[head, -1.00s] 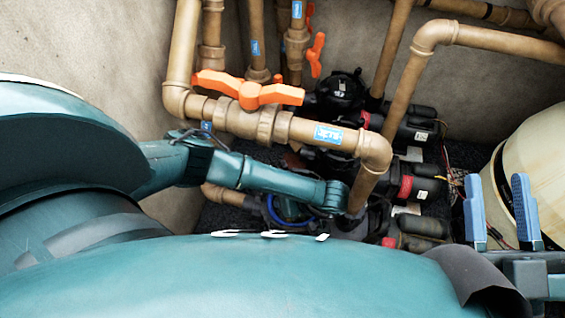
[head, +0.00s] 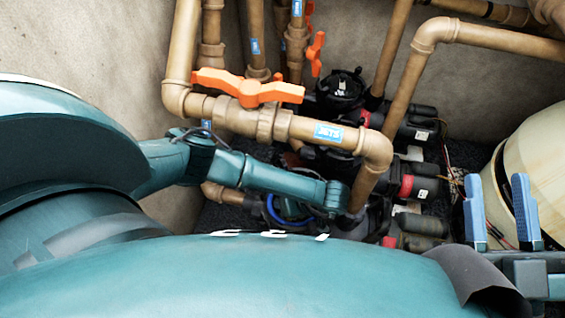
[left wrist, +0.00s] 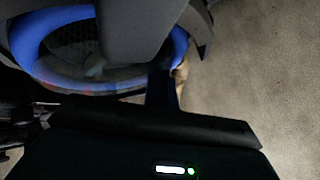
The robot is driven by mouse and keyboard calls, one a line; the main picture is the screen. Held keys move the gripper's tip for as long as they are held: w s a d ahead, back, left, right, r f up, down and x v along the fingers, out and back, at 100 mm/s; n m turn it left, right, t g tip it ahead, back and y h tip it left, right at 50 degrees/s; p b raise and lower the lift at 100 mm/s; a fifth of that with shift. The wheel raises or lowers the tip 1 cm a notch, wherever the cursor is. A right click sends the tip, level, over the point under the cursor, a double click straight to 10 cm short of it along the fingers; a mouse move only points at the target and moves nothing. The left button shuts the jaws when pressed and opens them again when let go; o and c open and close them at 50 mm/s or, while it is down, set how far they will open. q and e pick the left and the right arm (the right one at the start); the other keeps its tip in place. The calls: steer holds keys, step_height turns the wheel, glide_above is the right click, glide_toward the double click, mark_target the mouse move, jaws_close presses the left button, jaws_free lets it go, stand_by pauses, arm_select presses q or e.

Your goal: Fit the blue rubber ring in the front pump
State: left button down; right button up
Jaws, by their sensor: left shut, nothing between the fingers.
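The blue rubber ring (head: 287,222) shows as an arc at the mouth of the front pump (head: 352,224), low in the middle of the head view. In the left wrist view the ring (left wrist: 28,42) runs around an opening with dark mesh inside. A grey part in front hides some of it, and I cannot tell whether it lies flat all round. My left arm reaches in from the left over this pump. My left gripper (left wrist: 162,88) is shut and empty close beside the ring, mostly hidden in the head view. My right gripper (head: 501,210) is open and empty at the right.
A brown pipe with an orange valve handle (head: 248,90) crosses just above my left arm and drops beside the front pump. More black pumps (head: 340,92) stand behind. A cream tank (head: 540,165) is at the right, near my right gripper. Walls enclose the pit.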

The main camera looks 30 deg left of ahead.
arm_select(q)
steer(key=c, duration=2.1)
jaws_free()
steer(key=o, duration=0.4)
steer(key=shift+r, duration=0.1)
steer(key=shift+r+p, duration=0.65)
steer(key=shift+p, duration=0.1)
steer(key=shift+r, duration=0.15)
steer(key=shift+r+p, duration=0.5)
steer(key=shift+p, duration=0.15)
steer(key=shift+r, duration=0.15)
steer(key=shift+r+p, duration=0.6)
steer(key=shift+p, duration=0.05)
